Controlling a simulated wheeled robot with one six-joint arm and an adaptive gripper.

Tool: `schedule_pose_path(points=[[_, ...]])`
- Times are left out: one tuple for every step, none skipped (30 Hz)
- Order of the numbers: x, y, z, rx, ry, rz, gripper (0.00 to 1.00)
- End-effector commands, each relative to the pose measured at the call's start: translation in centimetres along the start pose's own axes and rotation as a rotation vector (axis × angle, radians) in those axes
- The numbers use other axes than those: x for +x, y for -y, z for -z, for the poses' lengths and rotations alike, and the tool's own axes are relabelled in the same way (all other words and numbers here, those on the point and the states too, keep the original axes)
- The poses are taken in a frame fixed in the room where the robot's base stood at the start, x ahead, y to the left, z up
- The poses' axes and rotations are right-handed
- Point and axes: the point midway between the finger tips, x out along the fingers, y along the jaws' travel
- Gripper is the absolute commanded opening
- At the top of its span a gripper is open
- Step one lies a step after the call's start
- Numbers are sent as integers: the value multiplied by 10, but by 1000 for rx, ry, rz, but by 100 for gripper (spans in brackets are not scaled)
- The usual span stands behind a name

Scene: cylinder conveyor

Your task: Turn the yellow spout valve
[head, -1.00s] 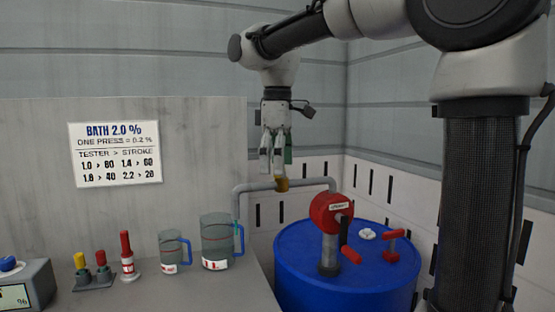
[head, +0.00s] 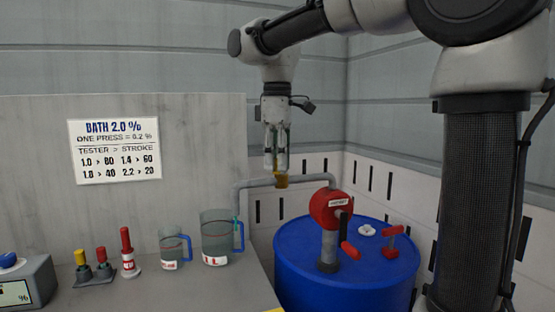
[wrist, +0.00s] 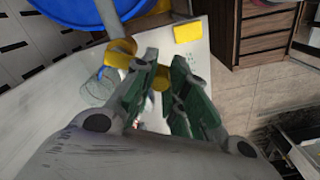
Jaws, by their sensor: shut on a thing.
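The yellow spout valve (head: 281,182) sits on the grey spout pipe (head: 253,183), which runs left from the red pump head on the blue drum. My gripper (head: 277,168) points straight down over the valve, fingers at its top. In the wrist view my gripper (wrist: 164,78) has its green-padded fingers close together with a small yellow part (wrist: 159,80) between the tips. More of the yellow fitting (wrist: 120,52) shows just left of the fingers. The fingers hide part of the valve, so its exact angle is hard to tell.
The blue drum (head: 300,270) carries the red pump (head: 326,208) with a red-handled crank (head: 348,250). On the bench stand a large jug (head: 216,238), a smaller jug (head: 173,248) and a red-topped bottle (head: 127,255). A yellow pad (wrist: 188,32) lies at the bench edge.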

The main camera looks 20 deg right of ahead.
Motion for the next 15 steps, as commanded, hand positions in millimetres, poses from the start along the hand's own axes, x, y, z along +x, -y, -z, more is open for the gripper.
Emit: schedule_pose_path(points=[[2, 1, 0, 0, 4, 6, 6], [2, 1, 0, 0, 4, 6, 6], [3, 1, 0, 0, 4, 6, 6], [3, 1, 0, 0, 4, 6, 6], [3, 1, 0, 0, 4, 6, 6], [3, 1, -1, 0, 5, 6, 6], [3, 0, -2, 1, 5, 6, 6], [3, 0, -3, 1, 5, 7, 6], [3, 0, -5, 1, 5, 7, 6], [3, 0, -7, 1, 5, 7, 6], [3, 0, -9, 1, 6, 7, 6], [3, 0, -11, 1, 6, 7, 6], [3, -1, -12, 1, 6, 7, 6], [3, -1, -14, 1, 6, 7, 7], [3, -1, -15, 1, 7, 8, 7]])
